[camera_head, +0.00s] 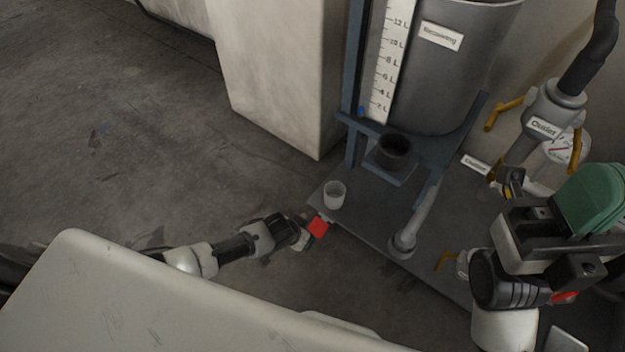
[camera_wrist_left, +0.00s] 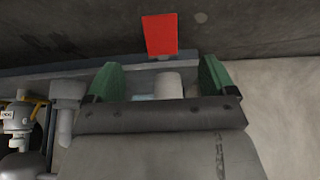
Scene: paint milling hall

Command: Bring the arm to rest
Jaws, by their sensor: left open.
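My left arm (camera_head: 215,254) reaches in from the left, low over the floor. My left gripper (camera_head: 304,238) is beside the near left corner of the grey platform. In the left wrist view my left gripper (camera_wrist_left: 160,82) has its two green fingers apart. A white cup (camera_wrist_left: 168,86) shows beyond and between them. In the head view that cup (camera_head: 334,197) stands upright on the platform, apart from the gripper. My right gripper (camera_head: 592,198) is at the right, with a green finger showing; its opening is hidden.
A red square (camera_head: 318,227) is at the platform (camera_head: 370,222) edge, close to my left gripper. A dark cup (camera_head: 393,152) sits below the grey Receiving tank (camera_head: 455,70). An Outlet valve (camera_head: 545,115) is at right. A pale slab (camera_head: 150,310) fills the lower left. Floor at left is clear.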

